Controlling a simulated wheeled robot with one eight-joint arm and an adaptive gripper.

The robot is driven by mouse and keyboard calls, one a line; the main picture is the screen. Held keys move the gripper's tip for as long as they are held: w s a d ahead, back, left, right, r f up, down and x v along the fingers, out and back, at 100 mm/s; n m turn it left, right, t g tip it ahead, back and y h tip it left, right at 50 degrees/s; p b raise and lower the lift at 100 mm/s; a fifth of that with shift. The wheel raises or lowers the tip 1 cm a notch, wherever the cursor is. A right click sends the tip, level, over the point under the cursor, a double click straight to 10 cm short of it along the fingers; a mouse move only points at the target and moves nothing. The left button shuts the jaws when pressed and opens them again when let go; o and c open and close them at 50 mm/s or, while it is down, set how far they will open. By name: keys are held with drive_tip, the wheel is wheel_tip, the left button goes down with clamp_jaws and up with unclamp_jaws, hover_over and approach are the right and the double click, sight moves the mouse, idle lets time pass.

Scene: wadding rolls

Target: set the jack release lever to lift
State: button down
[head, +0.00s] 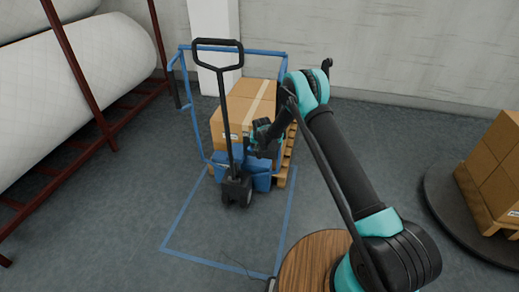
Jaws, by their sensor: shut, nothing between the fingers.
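The pallet jack stands upright at the centre left, with its black looped handle (218,54) at the top of a dark shaft and its dark base and wheels (237,190) on the floor. My gripper (252,147) is shut and empty, just right of the lower shaft and in front of the cartons. I cannot tell whether it touches the jack. The release lever is too small or hidden to make out, so its setting does not show. Blue parts of the jack (262,176) show beside the base.
Cardboard cartons (240,102) sit on a wooden pallet (284,170) behind the jack, within a blue frame (192,110). White rolls (70,90) lie on a red rack at left. More cartons (492,165) stand on a round dark platform at right. Grey floor (120,220) lies open at front left.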

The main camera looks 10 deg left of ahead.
drive_tip(key=shift+a, duration=0.5)
